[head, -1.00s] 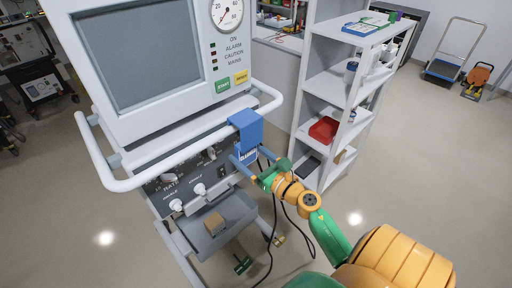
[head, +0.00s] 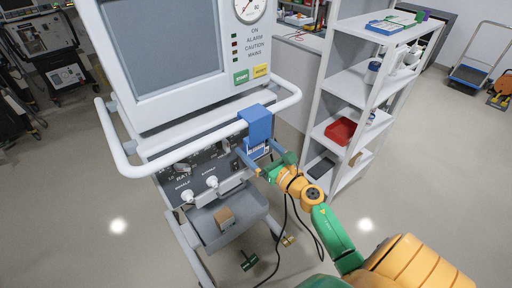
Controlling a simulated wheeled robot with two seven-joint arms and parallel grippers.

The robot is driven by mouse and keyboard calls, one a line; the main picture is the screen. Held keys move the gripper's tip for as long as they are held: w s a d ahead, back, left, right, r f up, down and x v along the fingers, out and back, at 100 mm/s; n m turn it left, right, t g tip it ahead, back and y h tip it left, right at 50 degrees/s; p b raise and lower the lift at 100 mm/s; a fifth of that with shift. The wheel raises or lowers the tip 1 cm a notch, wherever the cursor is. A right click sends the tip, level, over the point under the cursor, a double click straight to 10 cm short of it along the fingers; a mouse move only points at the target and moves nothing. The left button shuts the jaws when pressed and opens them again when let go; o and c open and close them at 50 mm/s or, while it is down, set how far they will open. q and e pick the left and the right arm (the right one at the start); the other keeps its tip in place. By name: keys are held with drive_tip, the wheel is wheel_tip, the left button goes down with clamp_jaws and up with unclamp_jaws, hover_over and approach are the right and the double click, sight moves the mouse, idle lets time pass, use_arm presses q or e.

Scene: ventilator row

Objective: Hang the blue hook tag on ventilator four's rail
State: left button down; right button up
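The blue hook tag (head: 257,124) sits over the front bar of the white rail (head: 205,133) on the ventilator (head: 165,60), towards the bar's right end. Its lower part, with a white barcode label, hangs below the bar. My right gripper (head: 262,155) is just below and in front of the tag. Its blue fingers are spread, one at each side of the tag's lower part. They look apart from it, though the fingertips are small here. No number shows on the ventilator. My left gripper is not in view.
A white shelf unit (head: 345,90) with a red bin (head: 340,131) stands close to the right of my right gripper.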

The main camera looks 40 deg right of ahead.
drive_tip(key=s+b, duration=0.2)
drive_tip(key=s, duration=0.5)
drive_tip(key=s+f+m+g+h, duration=0.2)
drive_tip(key=s+f+m+g, duration=0.15)
drive_tip(key=f+m, duration=1.35)
drive_tip(key=s+a+f+m+g, duration=0.25)
drive_tip(key=s+f+m, duration=0.2)
drive_tip(key=f, duration=0.35)
drive_tip(key=s+a+f+m+g, duration=0.25)
drive_tip(key=s+f+g, duration=0.2)
drive_tip(key=f, duration=0.25)
drive_tip(key=s+a+f+m+g, duration=0.2)
drive_tip(key=s+f+m, duration=0.1)
drive_tip(key=s, duration=0.3)
drive_tip(key=s+a+f+m+g, duration=0.1)
drive_tip(key=s+f+m+g, duration=0.1)
drive_tip(key=s, duration=0.5)
drive_tip(key=s+a+f+m+g+y, duration=0.1)
drive_tip(key=s+a+f+m+g, duration=0.1)
drive_tip(key=s+f+m, duration=0.2)
drive_tip(key=shift+s+a+f+m, duration=0.3)
drive_tip(key=shift+s+m, duration=0.3)
drive_tip(key=shift+s, duration=0.6)
drive_tip(key=shift+g, duration=0.25)
